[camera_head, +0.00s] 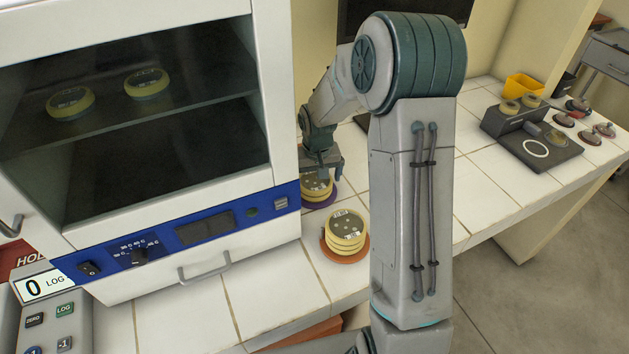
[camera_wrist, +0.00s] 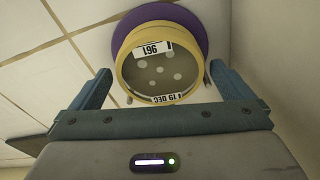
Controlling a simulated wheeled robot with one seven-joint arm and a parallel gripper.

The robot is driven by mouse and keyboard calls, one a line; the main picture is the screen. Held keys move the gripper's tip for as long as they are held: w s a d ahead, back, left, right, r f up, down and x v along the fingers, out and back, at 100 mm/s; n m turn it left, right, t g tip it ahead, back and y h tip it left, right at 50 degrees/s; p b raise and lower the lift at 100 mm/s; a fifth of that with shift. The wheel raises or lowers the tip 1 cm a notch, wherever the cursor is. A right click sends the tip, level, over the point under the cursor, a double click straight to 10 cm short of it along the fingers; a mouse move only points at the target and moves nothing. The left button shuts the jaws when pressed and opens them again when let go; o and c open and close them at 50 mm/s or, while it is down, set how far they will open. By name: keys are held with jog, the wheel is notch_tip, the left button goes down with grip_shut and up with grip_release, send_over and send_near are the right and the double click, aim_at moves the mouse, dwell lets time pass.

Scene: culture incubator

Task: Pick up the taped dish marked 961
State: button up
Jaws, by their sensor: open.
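The taped dish marked 961 (camera_wrist: 160,66) has a yellow band, a clear top with pale spots, and labels reading 961 and 19 DEC. It sits on a purple round mat (camera_wrist: 190,15), and I cannot tell whether others are stacked under it. In the head view the dish (camera_head: 314,186) is partly hidden by my gripper (camera_head: 322,172), which is just above it. In the wrist view my gripper (camera_wrist: 161,76) is open, with one finger on each side of the dish's near part. Nothing is held.
A stack of yellow-banded dishes (camera_head: 346,228) on an orange mat (camera_head: 329,251) stands nearby. An incubator (camera_head: 180,270) at left holds two dishes (camera_head: 70,103) on a shelf behind its glass. A dark device (camera_head: 530,140) and small items occupy the far right counter.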

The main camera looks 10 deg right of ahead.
jog(key=shift+f, duration=0.15)
jog(key=c, duration=1)
jog(key=shift+o, duration=0.2)
